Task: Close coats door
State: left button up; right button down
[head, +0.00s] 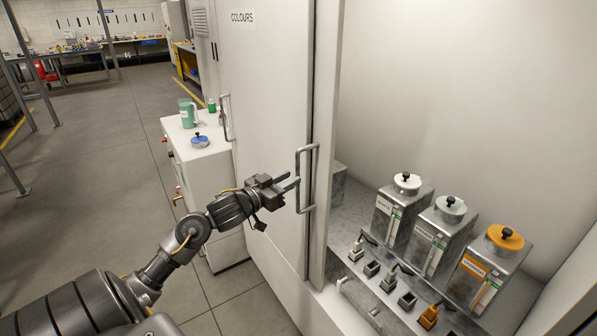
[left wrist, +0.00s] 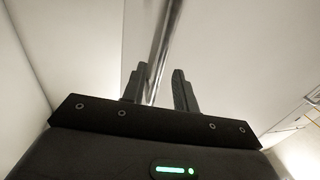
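A tall pale door panel (head: 265,100) labelled COLOURS stands left of an open cabinet bay (head: 440,90). No coats label is readable. A vertical bar handle (head: 306,180) is at the panel's right edge, beside the opening. My left gripper (head: 286,184) is at this handle, reaching in from the left. In the left wrist view the handle bar (left wrist: 163,50) runs between the two fingers of my left gripper (left wrist: 160,88). The fingers are apart, with the bar nearer the left one and a gap at the right. My right gripper is not in view.
Inside the open bay stand metal dispensers with white (head: 408,182), pale green (head: 450,206) and orange (head: 505,238) lids, with small spouts below. A second handle (head: 227,118) is further left. A white cabinet (head: 203,165) holds a green jug (head: 188,113) and a blue-lidded item (head: 200,141).

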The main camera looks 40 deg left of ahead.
pick_arm(q)
jog(key=shift+w+d+p, duration=0.15)
jog(key=shift+w+p, duration=0.05)
jog(key=shift+w, duration=0.85)
jog(key=shift+w+d+p, duration=0.1)
jog(key=shift+w+p, duration=0.1)
jog(key=shift+w, duration=0.85)
grip_shut()
jog(key=shift+d, duration=0.1)
